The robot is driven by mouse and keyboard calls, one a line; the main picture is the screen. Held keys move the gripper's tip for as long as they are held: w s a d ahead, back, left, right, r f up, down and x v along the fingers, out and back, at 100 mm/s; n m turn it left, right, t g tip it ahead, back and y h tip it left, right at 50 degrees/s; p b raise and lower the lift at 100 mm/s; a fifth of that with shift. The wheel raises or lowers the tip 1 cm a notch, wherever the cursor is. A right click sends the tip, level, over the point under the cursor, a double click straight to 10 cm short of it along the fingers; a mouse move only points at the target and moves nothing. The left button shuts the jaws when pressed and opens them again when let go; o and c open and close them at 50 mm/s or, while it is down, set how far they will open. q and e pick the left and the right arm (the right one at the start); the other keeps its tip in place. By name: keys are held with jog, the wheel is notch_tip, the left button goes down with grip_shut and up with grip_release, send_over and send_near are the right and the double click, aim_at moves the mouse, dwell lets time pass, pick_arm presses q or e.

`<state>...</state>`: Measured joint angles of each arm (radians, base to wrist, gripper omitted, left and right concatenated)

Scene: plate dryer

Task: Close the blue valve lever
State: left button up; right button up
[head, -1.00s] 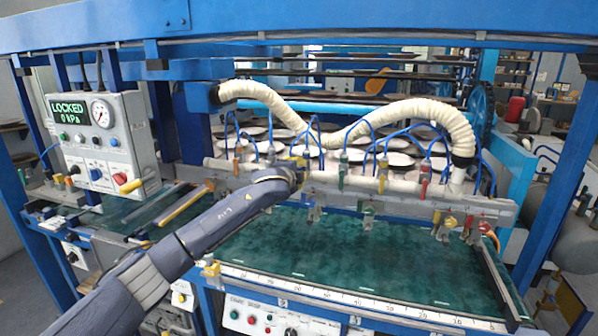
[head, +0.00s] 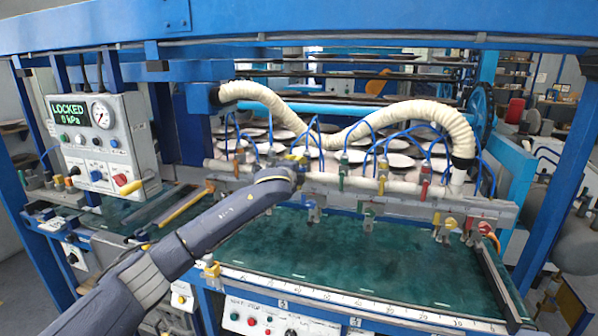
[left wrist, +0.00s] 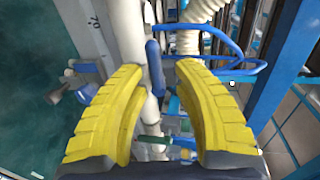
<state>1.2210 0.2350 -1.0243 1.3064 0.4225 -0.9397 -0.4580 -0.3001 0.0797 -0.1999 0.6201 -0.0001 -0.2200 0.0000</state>
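The blue valve lever (left wrist: 155,68) shows in the left wrist view as a narrow blue handle lying along the pale pipe (left wrist: 125,30). My left gripper (left wrist: 162,68) is open, with its two yellow fingers on either side of the lever's line. The lever shows between the fingertips; I cannot tell whether either finger touches it. In the head view my left gripper (head: 298,160) is at the pipe manifold, partly hidden behind its own wrist. My right gripper is in neither view.
Green (head: 344,158) and red (head: 424,188) valve levers stand along the manifold to the right. Blue hoses (left wrist: 235,68) loop close to the right finger. A control box (head: 105,140) reading LOCKED, 0 kPa hangs at left. The green bed (head: 350,260) is clear.

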pick_arm(q)
jog(key=shift+o, duration=0.4)
jog(key=shift+f, duration=0.1)
jog(key=shift+s, duration=0.1)
jog(key=v, duration=1.1)
jog(key=shift+s, duration=0.4)
